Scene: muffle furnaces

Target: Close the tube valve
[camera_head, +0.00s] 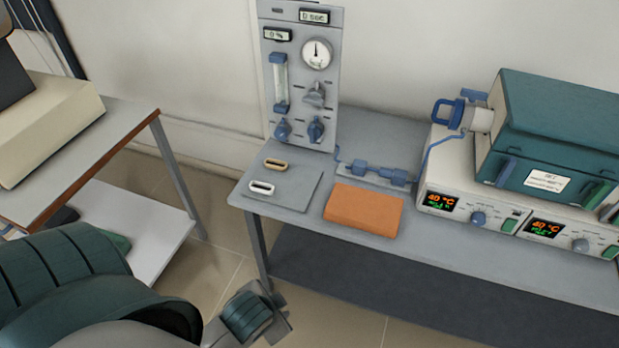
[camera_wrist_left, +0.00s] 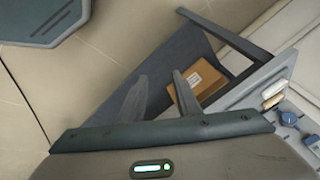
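Which part is the tube valve I cannot tell for sure. A teal furnace (camera_head: 555,125) on the right has a blue ring-shaped handle (camera_head: 447,113) at its tube end. Blue inline fittings (camera_head: 372,174) sit on a thin blue line at the back of the table. A grey gas panel (camera_head: 303,75) carries two blue knobs (camera_head: 315,129) and a grey knob (camera_head: 314,95). My left gripper (camera_head: 275,318) is low, in front of the table and apart from all these. In the wrist view its two fingers (camera_wrist_left: 158,88) are spread and empty. My right gripper is not in view.
An orange block (camera_head: 363,209) and a grey mat (camera_head: 290,203) with two small ring-like pieces lie on the table (camera_head: 470,245). A brown box (camera_wrist_left: 197,80) lies on a dark surface below. A second table (camera_head: 125,115) stands left, with floor between.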

